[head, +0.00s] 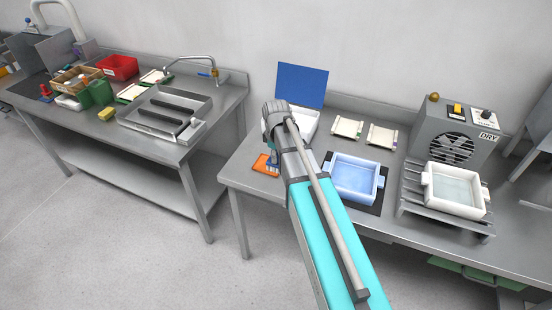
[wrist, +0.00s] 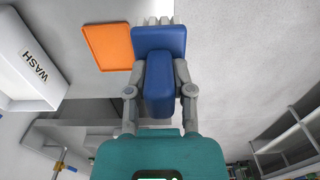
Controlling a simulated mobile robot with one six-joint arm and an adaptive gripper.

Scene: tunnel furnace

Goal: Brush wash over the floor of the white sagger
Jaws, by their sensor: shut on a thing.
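The white sagger (head: 457,206) stands on a slatted rack at the right of the bench in the head view, in front of the dryer. Its floor looks pale grey-blue. My gripper (wrist: 160,82) is shut on a blue brush (wrist: 158,42) in the wrist view, with pale bristles at the far end. The white wash tray (wrist: 27,80), marked WASH, is left of the brush in the wrist view and beyond my arm in the head view (head: 308,116). My arm mostly hides the gripper and brush in the head view.
An orange mat (wrist: 107,48) lies beside the brush. A blue sagger (head: 354,182) sits on a black mat between my arm and the white sagger. The dryer (head: 452,135) and two small pale plates (head: 347,127) are behind. Another table (head: 190,150) stands at left.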

